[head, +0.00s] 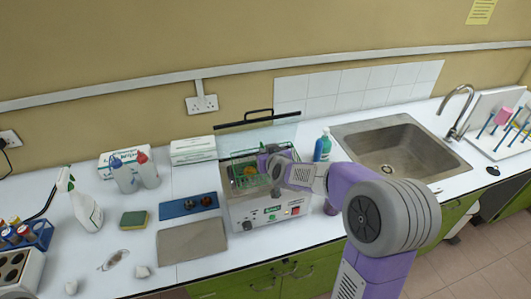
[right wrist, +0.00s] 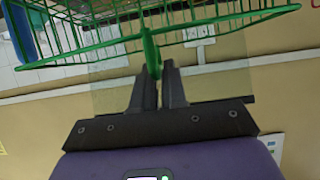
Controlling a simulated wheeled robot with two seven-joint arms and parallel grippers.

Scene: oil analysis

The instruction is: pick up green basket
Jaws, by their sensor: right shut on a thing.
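The green wire basket (head: 243,156) is at the open bath machine (head: 262,212) on the counter, partly hidden behind my right arm in the head view. In the right wrist view the basket (right wrist: 95,38) fills the top of the picture. My right gripper (right wrist: 158,75) is shut on a green upright bar of the basket, its handle (right wrist: 151,48). In the head view the right gripper (head: 272,160) is at the machine's top opening, beside the basket. I cannot tell how far the basket is above the bath. My left gripper is not in view.
The machine's clear lid (head: 258,137) stands raised behind the basket. A green-blue bottle (head: 323,147) stands right of the machine, before the sink (head: 401,149). A blue tray (head: 187,206) and grey mat (head: 192,240) lie left of it.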

